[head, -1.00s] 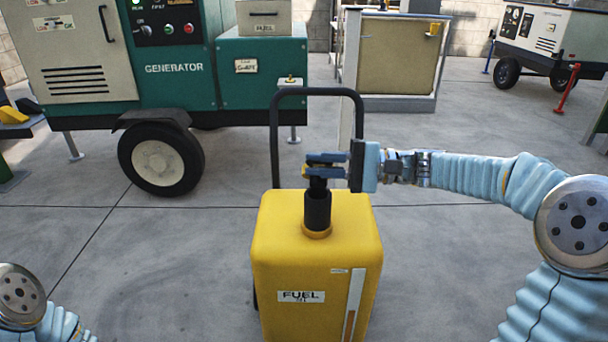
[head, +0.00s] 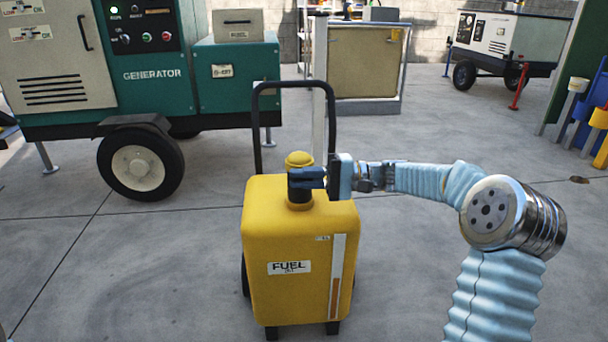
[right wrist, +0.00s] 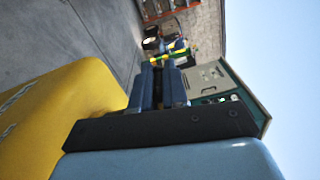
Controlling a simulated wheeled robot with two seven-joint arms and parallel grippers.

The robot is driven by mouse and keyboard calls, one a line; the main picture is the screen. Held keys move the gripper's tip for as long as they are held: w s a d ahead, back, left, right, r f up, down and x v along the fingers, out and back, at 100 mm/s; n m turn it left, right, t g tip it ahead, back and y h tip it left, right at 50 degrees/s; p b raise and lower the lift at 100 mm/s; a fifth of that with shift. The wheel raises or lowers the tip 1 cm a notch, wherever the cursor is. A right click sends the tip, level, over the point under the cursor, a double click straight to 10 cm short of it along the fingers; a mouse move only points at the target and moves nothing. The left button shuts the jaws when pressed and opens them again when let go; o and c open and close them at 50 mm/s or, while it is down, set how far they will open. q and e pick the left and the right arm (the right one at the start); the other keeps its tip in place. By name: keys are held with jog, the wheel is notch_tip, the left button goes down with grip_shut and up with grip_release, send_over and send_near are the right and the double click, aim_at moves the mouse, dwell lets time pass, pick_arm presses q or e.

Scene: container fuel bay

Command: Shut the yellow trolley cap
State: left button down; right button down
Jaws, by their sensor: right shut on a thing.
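The yellow fuel trolley (head: 262,235) stands upright in the middle of the head view. A short black filler neck (head: 300,197) with a yellow ring rises from its top. The domed yellow trolley cap (head: 299,159) shows just above the dark fingers of my right gripper (head: 306,178). The gripper reaches in from the right and is shut on the cap at the neck. The fingers hide where cap and neck meet, so I cannot tell if it is seated. In the right wrist view the closed fingers (right wrist: 160,88) extend beyond the trolley's yellow body (right wrist: 65,115). My left gripper is out of view.
The trolley's black handle (head: 293,85) stands behind the neck. A green generator (head: 150,75) with a wheel is at left. A tan cabinet (head: 352,63) and a white generator (head: 505,42) stand further back. Coloured posts (head: 598,118) are at the right. The floor around the trolley is clear.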

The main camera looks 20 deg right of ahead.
jog(key=shift+d+f, duration=0.1)
jog(key=shift+f, duration=0.5)
jog(key=c, duration=1.2)
grip_release()
jog(key=shift+d, duration=0.1)
jog(key=p+v, duration=0.2)
jog(key=v, duration=1)
jog(key=shift+s+d, duration=0.15)
jog(key=shift+d, duration=0.25)
jog(key=shift+s+d, duration=0.15)
jog(key=shift+d, duration=0.2)
